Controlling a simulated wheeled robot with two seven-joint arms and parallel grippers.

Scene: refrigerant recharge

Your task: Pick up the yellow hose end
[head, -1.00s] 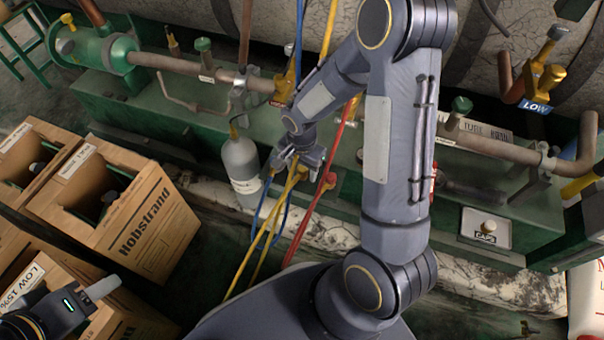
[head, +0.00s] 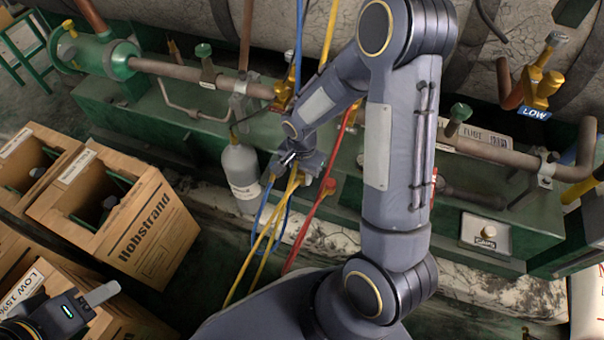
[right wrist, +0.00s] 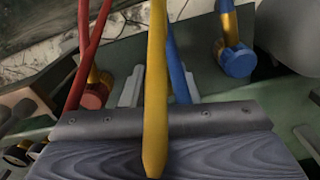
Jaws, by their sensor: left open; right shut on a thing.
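The yellow hose (head: 258,250) hangs in a loop from the manifold area in the head view. In the right wrist view, the yellow hose end (right wrist: 155,100) runs down the middle, its tip over the gripper body. My right gripper (head: 289,163) is at the upper part of the yellow hose, shut on it; its pale fingers (right wrist: 158,90) show on either side of the hose. My arm hides part of the contact. My left gripper (head: 100,293) is open and empty at the lower left, over the boxes, only partly in view.
A blue hose (head: 264,215) and a red hose (head: 305,222) hang close beside the yellow one. A grey bottle (head: 241,168) stands just left of my right gripper. Cardboard boxes (head: 140,235) fill the left. A green machine base (head: 130,120) with pipes runs behind.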

